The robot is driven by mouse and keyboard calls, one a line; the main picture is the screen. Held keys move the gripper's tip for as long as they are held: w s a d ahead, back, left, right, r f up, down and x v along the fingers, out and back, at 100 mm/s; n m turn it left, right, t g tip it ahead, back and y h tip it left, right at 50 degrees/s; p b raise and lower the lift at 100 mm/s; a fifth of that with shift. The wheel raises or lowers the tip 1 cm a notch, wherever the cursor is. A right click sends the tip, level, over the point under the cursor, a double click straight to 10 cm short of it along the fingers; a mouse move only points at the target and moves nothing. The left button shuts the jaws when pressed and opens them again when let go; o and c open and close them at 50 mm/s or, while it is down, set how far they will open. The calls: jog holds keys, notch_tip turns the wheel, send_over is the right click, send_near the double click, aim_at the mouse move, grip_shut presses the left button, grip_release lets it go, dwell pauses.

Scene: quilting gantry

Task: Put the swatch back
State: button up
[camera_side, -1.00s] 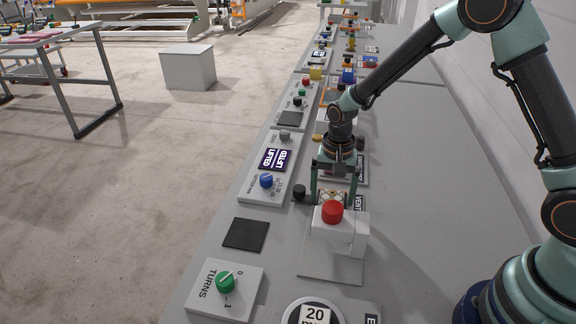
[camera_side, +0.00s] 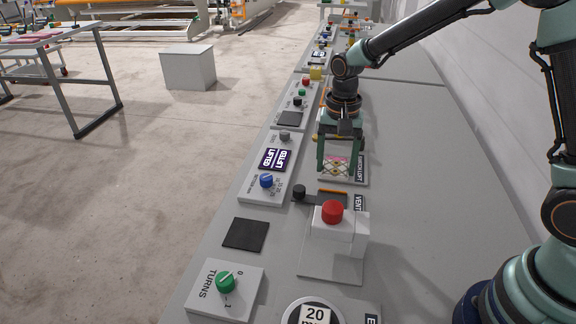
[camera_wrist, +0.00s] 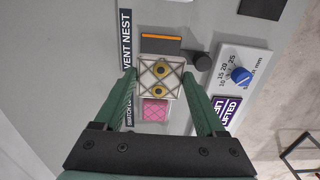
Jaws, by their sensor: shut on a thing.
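My gripper (camera_wrist: 165,82) is shut on a patterned swatch (camera_wrist: 160,77), a pale quilted square with dark lattice lines and yellow-and-dark round spots. In the side view the swatch (camera_side: 335,166) hangs between the fingers of my gripper (camera_side: 340,160), over or in front of the plate labelled as the swatch lift (camera_side: 360,170). The exact gap below it cannot be told. A pink patterned square (camera_wrist: 155,110) lies just below the swatch in the wrist view. The vent nest (camera_wrist: 160,46), a dark slot with an orange strip, is empty.
A red button on a white block (camera_side: 332,211) stands nearer the camera, beside a black knob (camera_side: 299,192). A panel with a blue knob (camera_side: 266,181) and a lit purple display (camera_side: 275,159) is to the left. The bench right of the plates is clear.

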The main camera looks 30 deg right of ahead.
notch_tip(320, 180, up, 11)
send_over(246, 235)
jog(key=f, duration=0.1)
notch_tip(246, 235, down, 20)
jog(key=shift+r, duration=0.2)
jog(key=shift+f, duration=0.15)
jog(key=o, duration=1.4)
